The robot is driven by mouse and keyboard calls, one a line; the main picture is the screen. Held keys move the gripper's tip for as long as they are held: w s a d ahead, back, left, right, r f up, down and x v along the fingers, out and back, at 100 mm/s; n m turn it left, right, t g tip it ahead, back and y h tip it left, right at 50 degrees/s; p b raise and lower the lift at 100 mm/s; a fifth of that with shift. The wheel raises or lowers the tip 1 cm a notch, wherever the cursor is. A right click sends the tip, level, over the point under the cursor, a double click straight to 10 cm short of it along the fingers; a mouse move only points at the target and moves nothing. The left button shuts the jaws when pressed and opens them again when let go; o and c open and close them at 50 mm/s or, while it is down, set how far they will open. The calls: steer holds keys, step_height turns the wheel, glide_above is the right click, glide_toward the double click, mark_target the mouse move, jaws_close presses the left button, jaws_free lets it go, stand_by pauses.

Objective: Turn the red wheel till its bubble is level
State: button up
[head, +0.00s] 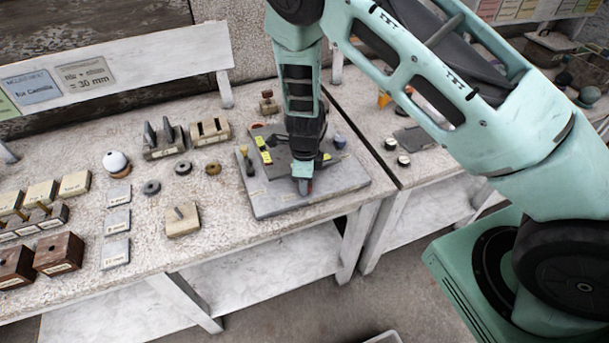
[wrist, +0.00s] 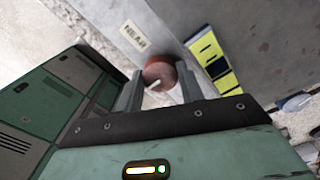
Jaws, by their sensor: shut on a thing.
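The red wheel (wrist: 160,70) is between my gripper's fingers in the wrist view, with a pale mark on its face. My gripper (wrist: 160,82) is shut on it, one finger on each side. In the head view my gripper (head: 303,181) points down at the near edge of a dark plate on a grey slab (head: 350,187); only a bit of red shows there. A yellow bubble vial with black marks (wrist: 213,62) lies right of the wheel in the wrist view. Similar yellow vials (head: 264,150) show in the head view. The bubble's position is too small to tell.
A "NEAR" label (wrist: 133,35) is beside the wheel. A blue knob (head: 340,142) stands at the slab's far right. A wooden block with a peg (head: 183,220), dark rings (head: 152,188) and a white ball (head: 116,162) stand to the left. The table front is open.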

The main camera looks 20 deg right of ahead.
steer(key=shift+w+r+m+p, duration=0.1)
steer(key=shift+m+p, duration=0.65)
steer(key=shift+m, duration=0.95)
steer(key=o, duration=0.7)
step_height(320, 180, up, 17)
steer(key=shift+r+b, duration=0.15)
steer(key=shift+b, duration=0.9)
